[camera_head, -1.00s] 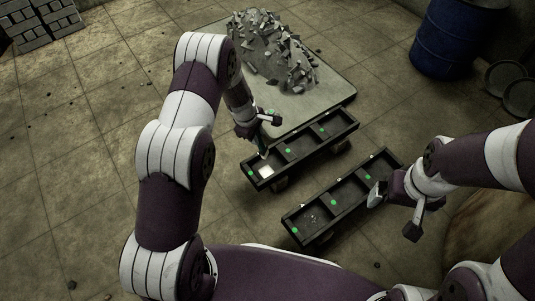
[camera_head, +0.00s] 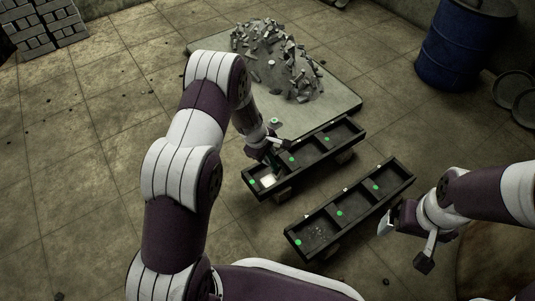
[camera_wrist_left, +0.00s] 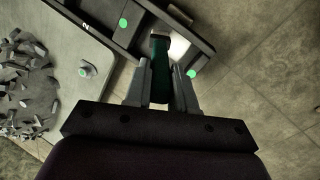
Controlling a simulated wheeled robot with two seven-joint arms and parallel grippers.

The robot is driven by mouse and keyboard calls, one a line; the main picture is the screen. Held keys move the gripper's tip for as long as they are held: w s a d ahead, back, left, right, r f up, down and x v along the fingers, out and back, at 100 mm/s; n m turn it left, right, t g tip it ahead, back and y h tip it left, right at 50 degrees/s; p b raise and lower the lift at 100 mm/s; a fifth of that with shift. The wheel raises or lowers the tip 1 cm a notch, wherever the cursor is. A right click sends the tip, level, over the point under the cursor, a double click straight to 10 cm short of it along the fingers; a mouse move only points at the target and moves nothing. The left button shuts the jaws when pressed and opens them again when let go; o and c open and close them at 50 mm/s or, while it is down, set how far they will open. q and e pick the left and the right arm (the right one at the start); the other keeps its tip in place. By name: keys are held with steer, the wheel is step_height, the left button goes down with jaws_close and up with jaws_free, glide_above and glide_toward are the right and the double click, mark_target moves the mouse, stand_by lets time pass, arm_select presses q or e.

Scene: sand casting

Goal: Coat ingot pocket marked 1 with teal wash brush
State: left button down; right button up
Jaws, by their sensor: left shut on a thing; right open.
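My left gripper (camera_head: 267,149) is shut on the teal wash brush, whose teal handle (camera_wrist_left: 160,72) shows between the fingers in the left wrist view (camera_wrist_left: 160,88). The brush tip points into the end pocket of the back mould tray, over or on a bright white patch (camera_head: 268,181); I cannot tell whether it touches. The patch also shows in the left wrist view (camera_wrist_left: 180,46). A "2" marks the neighbouring pocket's rim (camera_wrist_left: 86,25); I see no "1". My right gripper (camera_head: 406,238) is open and empty, right of the front tray.
A second black pocketed tray (camera_head: 345,210) with green dots lies in front. Behind the back tray is a grey slab (camera_head: 340,98) bearing a rubble heap (camera_head: 285,65). A blue barrel (camera_head: 455,45) stands at the back right.

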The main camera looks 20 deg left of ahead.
arm_select(q)
steer(key=shift+r, duration=0.1)
steer(key=shift+f+b, duration=0.45)
steer(key=shift+f, duration=0.2)
stand_by(0.6)
